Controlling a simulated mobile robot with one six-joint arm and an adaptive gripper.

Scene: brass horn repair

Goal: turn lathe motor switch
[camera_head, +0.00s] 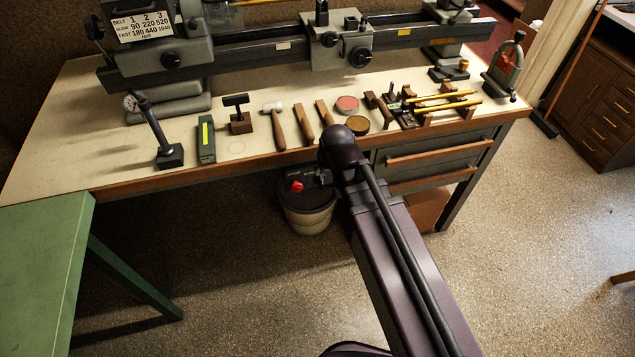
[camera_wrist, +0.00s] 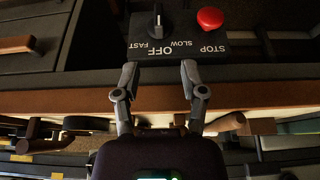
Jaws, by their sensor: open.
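The lathe motor switch is a black knob (camera_wrist: 156,22) with a white line on a dark panel (camera_wrist: 212,62). The panel appears upside down in the wrist view, with OFF, SLOW and FAST printed around the knob. The knob's white line lies roughly in line with OFF. A red STOP button (camera_wrist: 210,18) sits beside the knob; it also shows in the head view (camera_head: 297,187), below the bench front. My gripper (camera_wrist: 157,78) is open and empty. Its fingertips are at the panel's OFF edge, apart from the knob.
The bench top (camera_head: 90,160) carries the lathe (camera_head: 340,45) and a row of tools, including a mallet (camera_head: 276,123). Drawers (camera_head: 435,150) are right of my arm, and a bucket (camera_head: 308,218) stands below. A green table (camera_head: 40,270) is at left.

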